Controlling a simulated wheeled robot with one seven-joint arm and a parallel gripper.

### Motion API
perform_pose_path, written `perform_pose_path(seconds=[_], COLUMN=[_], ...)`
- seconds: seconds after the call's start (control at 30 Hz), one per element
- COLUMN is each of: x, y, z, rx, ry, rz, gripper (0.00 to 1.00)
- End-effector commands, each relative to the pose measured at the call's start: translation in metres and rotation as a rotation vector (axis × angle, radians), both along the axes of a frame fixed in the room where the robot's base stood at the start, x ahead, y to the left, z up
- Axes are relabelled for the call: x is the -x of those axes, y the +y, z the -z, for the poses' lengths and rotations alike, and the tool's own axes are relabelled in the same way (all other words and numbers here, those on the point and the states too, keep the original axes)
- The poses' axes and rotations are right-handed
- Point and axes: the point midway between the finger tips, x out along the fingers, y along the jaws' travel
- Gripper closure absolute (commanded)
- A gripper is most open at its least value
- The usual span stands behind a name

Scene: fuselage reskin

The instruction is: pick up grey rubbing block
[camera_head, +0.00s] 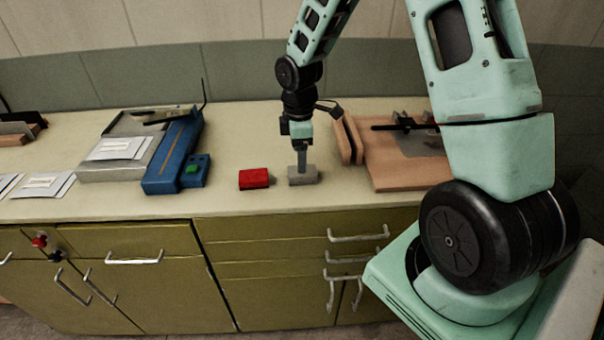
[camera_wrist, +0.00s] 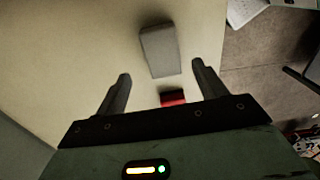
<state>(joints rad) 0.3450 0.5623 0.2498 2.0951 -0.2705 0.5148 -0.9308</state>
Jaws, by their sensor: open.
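The grey rubbing block (camera_head: 303,177) lies on the bench top near its front edge, just right of a red block. My gripper (camera_head: 302,170) points down at the grey block in the head view, and its fingers overlap the block there. In the wrist view the grey block (camera_wrist: 160,50) shows whole, ahead of and between the two spread fingers of my gripper (camera_wrist: 160,82). The gripper is open and holds nothing. Whether a finger touches the block I cannot tell.
The red block (camera_head: 254,179) lies close on the left; it shows in the wrist view (camera_wrist: 173,98) too. A blue tool (camera_head: 173,155) with a green button and a grey tray stand further left. A wooden board (camera_head: 395,178) with uprights stands on the right. Bench top (camera_head: 235,130) behind is clear.

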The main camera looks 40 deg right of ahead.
Motion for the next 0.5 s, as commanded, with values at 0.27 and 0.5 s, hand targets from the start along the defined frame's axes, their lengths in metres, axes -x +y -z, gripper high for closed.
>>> perform_pose_path(seconds=[0.27,0.5], x=[0.009,0.008], y=[-0.003,-0.003], z=[0.030,0.053], rx=[-0.001,0.001], ry=[0.005,0.000], rz=[0.000,-0.001], gripper=[0.29,0.29])
